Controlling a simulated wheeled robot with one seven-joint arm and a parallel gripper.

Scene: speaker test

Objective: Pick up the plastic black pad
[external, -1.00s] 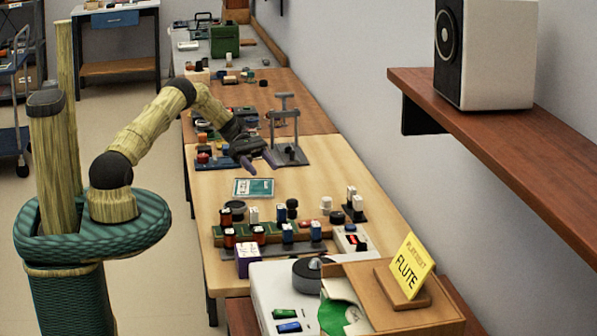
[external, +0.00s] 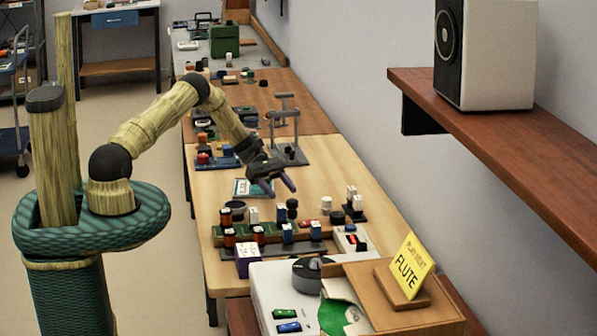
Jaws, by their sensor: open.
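Several small black pieces stand on the light wooden table (external: 218,266), and I cannot tell for sure which is the plastic black pad. One low black round piece (external: 337,217) lies right of the middle. Another dark round piece (external: 236,206) is at the left, and a black knob-like piece (external: 292,204) stands between them. My gripper (external: 279,188) is open and empty, its two purple-grey fingers pointing down toward the near right. It is above the table, just behind the black pieces in the picture, and touches none that I can see.
A teal card (external: 241,187) lies partly hidden behind my gripper. A grey stand (external: 284,125) rises behind it. Rows of small coloured blocks (external: 287,233) stand in front.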

